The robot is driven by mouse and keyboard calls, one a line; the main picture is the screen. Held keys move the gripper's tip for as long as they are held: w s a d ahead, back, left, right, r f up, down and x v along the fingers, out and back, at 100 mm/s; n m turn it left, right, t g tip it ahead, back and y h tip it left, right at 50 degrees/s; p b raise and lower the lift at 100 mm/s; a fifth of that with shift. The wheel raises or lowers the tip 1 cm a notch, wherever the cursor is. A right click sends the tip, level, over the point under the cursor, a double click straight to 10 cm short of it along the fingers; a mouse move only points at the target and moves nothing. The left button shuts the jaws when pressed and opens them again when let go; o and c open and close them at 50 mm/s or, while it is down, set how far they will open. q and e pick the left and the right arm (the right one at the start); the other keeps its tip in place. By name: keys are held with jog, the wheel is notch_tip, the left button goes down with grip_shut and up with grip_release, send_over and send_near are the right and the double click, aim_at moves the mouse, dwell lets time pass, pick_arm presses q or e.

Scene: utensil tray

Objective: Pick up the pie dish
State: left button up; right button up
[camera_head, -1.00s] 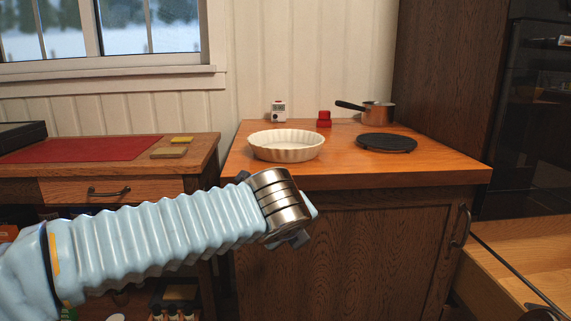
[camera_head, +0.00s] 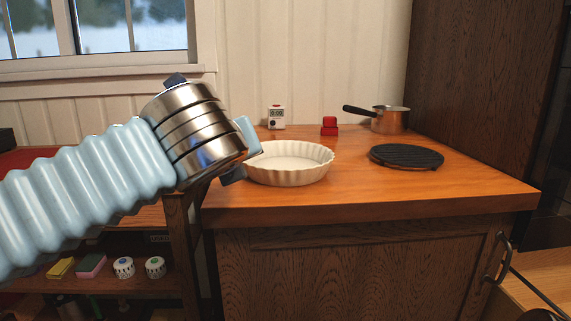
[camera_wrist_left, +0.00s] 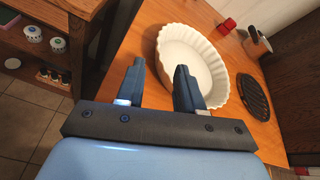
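The pie dish (camera_head: 291,174) is white, round and fluted. It sits empty and upright near the left front of the wooden counter. My left gripper (camera_head: 247,154) is at the dish's left rim in the head view, its far end partly hidden by the wrist. In the left wrist view the left gripper (camera_wrist_left: 160,85) has its two fingers spread apart. One finger overlaps the near edge of the dish (camera_wrist_left: 166,40) and the other is outside it. I see nothing held between them, and I cannot tell whether either touches the rim. My right gripper is not in view.
A black round trivet (camera_head: 406,156), a copper saucepan (camera_head: 389,120), a red object (camera_head: 329,126) and a white timer (camera_head: 276,117) stand on the counter (camera_head: 370,195). Lower left, a shelf holds sponges (camera_head: 90,265) and small pots (camera_head: 124,267). A drawer (camera_head: 530,285) is open at the right.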

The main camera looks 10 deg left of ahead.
pick_arm(q)
jog(key=x, duration=1.1)
jog(key=shift+w+a, duration=0.1)
grip_shut()
dwell(1.1)
